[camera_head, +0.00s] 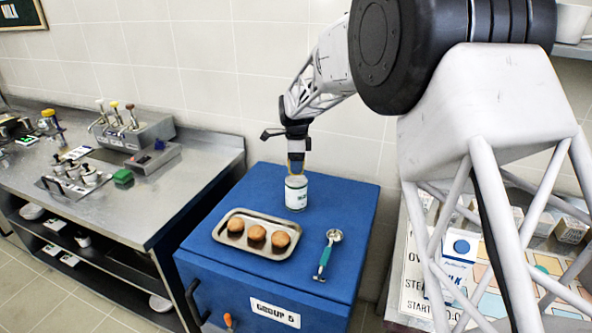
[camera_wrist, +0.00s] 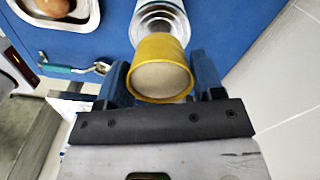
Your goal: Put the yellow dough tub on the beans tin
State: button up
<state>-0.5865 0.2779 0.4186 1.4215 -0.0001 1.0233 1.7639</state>
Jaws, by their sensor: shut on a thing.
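The yellow dough tub (camera_wrist: 160,78) is between the two fingers of my gripper (camera_wrist: 161,72), its pale round face towards the wrist camera. In the head view my gripper (camera_head: 297,152) points down and holds the tub (camera_head: 295,168) right over the beans tin. The beans tin (camera_head: 296,194), white-labelled with a metal rim, stands upright on the blue cabinet top. In the wrist view the tin (camera_wrist: 155,14) shows just past the tub and is partly hidden by it. I cannot tell whether the tub's base touches the tin's top.
On the blue cabinet (camera_head: 345,205), a metal tray (camera_head: 257,257) with 3 brown buns lies in front of the tin, and a teal-handled scoop (camera_head: 326,255) lies to the right. A steel counter (camera_head: 120,205) with dispensers stands left. The wall is close behind.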

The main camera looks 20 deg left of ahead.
jog(key=shift+f, duration=1.5)
jog(key=shift+f, duration=0.15)
jog(key=o, duration=1)
jog(key=shift+r, duration=0.2)
jog(key=shift+r, duration=6)
